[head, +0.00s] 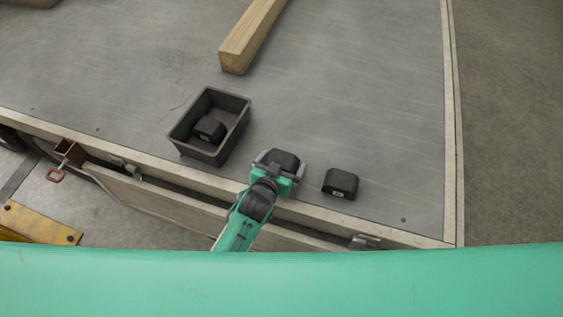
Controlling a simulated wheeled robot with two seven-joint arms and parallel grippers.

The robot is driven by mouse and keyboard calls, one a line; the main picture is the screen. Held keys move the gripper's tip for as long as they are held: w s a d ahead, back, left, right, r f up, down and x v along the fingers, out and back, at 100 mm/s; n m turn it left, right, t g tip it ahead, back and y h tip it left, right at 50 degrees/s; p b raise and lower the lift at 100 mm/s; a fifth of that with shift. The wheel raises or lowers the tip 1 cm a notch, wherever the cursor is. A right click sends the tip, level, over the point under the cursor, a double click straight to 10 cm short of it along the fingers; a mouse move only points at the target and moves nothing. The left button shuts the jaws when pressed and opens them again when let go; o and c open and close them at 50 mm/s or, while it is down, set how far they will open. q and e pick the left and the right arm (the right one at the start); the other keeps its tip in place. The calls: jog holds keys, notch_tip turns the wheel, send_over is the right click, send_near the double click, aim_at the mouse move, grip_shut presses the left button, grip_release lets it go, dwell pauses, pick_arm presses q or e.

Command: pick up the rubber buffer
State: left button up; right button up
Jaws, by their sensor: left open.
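A black rubber buffer (284,158) lies on the grey trailer bed near its front edge. My left gripper (280,163) is over the near side of it, with open jaws that seem to be on either side of it. I cannot tell whether the fingers touch it, and its near part is hidden. A second black buffer (340,183) with a small pale label sits apart to the right. A third black buffer (209,129) lies inside a dark open bin (239,112) to the left. My right gripper is not in view.
A wooden beam (249,38) lies on the bed behind the bin. The raised pale edge rail (150,155) runs along the front, with a lowered side board (160,197) below it. The bed (370,90) is clear at the back right.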

pick_arm(q)
jog(key=c, duration=1)
jog(key=shift+o, duration=0.2)
jog(key=shift+r, duration=0.1)
